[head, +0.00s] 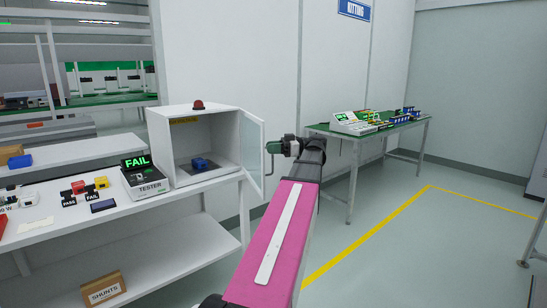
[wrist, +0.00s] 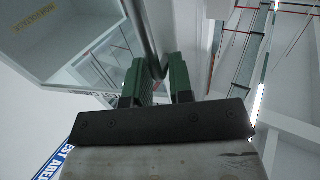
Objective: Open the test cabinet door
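The test cabinet (head: 222,116) is a white box on the bench, with a red lamp on top. Its glazed door (head: 252,155) stands wide open on the right side, and the inside shows. A dark bar handle (head: 267,168) is on the door's outer edge. My gripper (head: 273,147) is at the upper part of this handle. The exact finger contact is partly hidden.
A blue part (head: 200,164) lies inside the cabinet. A tester (head: 145,178) showing FAIL stands left of it on the white bench (head: 60,190), with several small parts. A green-topped table (head: 400,126) stands behind my gripper. The floor on the right is mostly clear.

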